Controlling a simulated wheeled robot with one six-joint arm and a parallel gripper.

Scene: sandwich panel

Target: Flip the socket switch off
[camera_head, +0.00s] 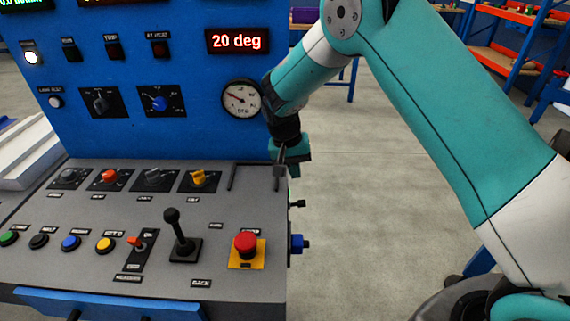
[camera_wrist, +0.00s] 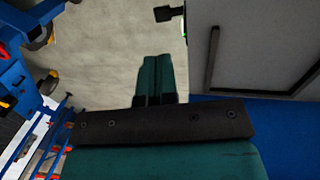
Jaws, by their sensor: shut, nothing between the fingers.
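The labels are too small to tell which part is the socket switch. On the console's right side, a black switch-like part (camera_head: 298,204) sticks out, and it also shows at the top of the wrist view (camera_wrist: 168,13). Below it in the head view is a blue socket-like part (camera_head: 298,243). A red-tipped toggle (camera_head: 137,242) stands on the sloped top among the buttons. My gripper (camera_head: 296,152) is at the console's right edge, beside the back of the sloped top. In the wrist view its teal fingers (camera_wrist: 153,78) are together and empty, apart from the black part.
The sloped console top (camera_head: 215,215) carries knobs, a black lever (camera_head: 176,230) and a red emergency button (camera_head: 246,243). A dark bar handle (camera_head: 255,166) lies near my gripper. The blue upright panel (camera_head: 200,60) holds a gauge (camera_head: 242,98).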

